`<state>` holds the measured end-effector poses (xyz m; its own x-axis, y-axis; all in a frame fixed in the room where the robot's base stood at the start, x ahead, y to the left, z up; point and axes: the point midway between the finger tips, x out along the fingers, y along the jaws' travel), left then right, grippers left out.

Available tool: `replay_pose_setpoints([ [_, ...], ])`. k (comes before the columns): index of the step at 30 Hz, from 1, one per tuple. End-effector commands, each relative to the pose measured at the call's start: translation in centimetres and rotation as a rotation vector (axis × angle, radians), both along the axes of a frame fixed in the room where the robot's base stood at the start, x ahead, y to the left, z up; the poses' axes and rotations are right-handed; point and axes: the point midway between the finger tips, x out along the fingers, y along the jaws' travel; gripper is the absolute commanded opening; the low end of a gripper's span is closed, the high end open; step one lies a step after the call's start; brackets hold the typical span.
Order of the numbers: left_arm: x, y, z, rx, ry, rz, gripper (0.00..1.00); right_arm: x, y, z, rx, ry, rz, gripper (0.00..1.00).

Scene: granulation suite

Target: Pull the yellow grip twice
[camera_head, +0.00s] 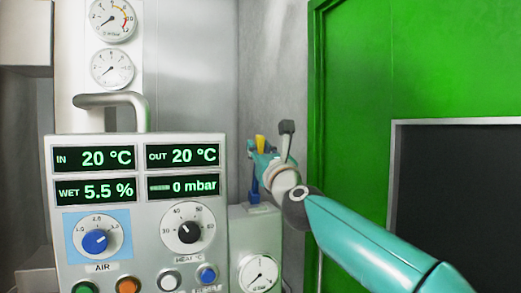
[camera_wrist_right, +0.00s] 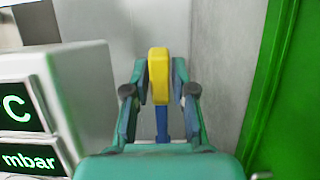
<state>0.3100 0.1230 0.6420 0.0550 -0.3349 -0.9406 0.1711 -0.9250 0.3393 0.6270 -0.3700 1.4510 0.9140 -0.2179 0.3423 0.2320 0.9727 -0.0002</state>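The yellow grip (camera_head: 260,144) is an upright bar on a blue stem (camera_head: 254,188), on top of a grey housing right of the control panel. In the right wrist view the yellow grip (camera_wrist_right: 158,76) stands between the two fingers of my right gripper (camera_wrist_right: 160,80), with the blue stem below it. The fingers close in on both sides of the grip and appear to touch it. In the head view my right gripper (camera_head: 262,155) is at the grip and partly covers it. My left gripper is not in view.
A control panel (camera_head: 140,210) with readouts, knobs and buttons stands at the left. A pressure gauge (camera_head: 260,273) is on the grey housing (camera_head: 250,230) below the grip. A green door frame (camera_head: 350,90) is close on the right.

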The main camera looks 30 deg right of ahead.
Motion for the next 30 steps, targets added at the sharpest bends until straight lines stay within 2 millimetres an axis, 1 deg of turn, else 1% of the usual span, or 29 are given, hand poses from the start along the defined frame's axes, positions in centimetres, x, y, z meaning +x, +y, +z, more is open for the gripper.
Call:
replay_pose_setpoints([
  [1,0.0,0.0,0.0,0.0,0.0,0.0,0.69,0.0,0.0,0.0,0.0,0.0,0.0,0.12],
  [3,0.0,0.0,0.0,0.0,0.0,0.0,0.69,0.0,0.0,0.0,0.0,0.0,0.0,0.0],
  [8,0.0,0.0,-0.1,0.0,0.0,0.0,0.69,-0.1,0.0,0.0,0.0,0.0,0.0,0.0],
  [11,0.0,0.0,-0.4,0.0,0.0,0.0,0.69,-0.4,0.1,-0.3,0.001,0.0,0.002,0.0],
  [18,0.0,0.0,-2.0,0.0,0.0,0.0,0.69,-2.2,0.6,-1.3,0.001,0.0,0.001,0.0],
  [21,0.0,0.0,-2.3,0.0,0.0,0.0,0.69,-2.7,0.7,-1.5,0.001,0.002,0.001,0.0],
  [30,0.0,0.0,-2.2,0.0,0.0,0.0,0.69,-2.8,0.7,-1.5,0.001,0.004,0.001,0.0],
])
